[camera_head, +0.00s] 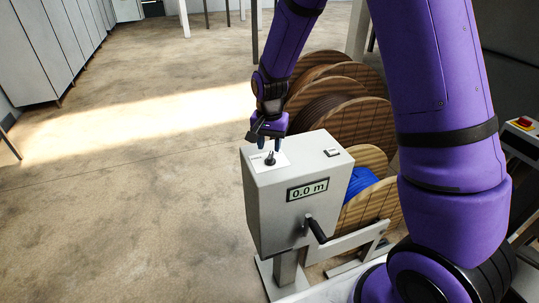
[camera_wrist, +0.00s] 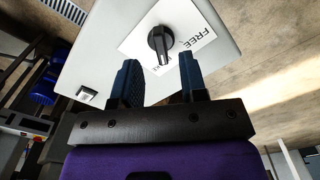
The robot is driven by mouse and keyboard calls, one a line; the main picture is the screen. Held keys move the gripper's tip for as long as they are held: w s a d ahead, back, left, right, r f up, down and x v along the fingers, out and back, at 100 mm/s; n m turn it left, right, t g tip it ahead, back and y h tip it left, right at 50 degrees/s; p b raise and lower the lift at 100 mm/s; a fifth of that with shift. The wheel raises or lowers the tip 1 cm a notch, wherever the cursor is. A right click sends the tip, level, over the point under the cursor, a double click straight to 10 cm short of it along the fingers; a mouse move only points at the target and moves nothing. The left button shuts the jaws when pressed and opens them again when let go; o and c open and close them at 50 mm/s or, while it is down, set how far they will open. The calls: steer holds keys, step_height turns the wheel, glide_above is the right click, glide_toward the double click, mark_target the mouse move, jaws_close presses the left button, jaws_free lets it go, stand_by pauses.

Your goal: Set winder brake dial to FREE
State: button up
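The winder brake dial (camera_head: 269,159) is a small black knob on a white label on top of the grey winder housing (camera_head: 290,215). In the wrist view the dial (camera_wrist: 161,42) has a long grip bar running roughly up and down the picture. The word FREE is printed on the label (camera_wrist: 203,30) to its right; other lettering is partly covered by the dial. My gripper (camera_head: 266,140) is just above the dial. In the wrist view my gripper (camera_wrist: 158,68) has its two blue fingers apart, with the dial beyond the gap between the tips and nothing held.
The housing has a display (camera_head: 307,190) reading 0.0 m, a black crank handle (camera_head: 317,230) in front and a small switch (camera_head: 332,153) on top. Wooden reels (camera_head: 345,120) stand behind and right. The floor (camera_head: 120,210) to the left is clear.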

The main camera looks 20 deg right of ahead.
mark_target(270, 157)
steer(key=shift+f, duration=2.25)
jaws_close()
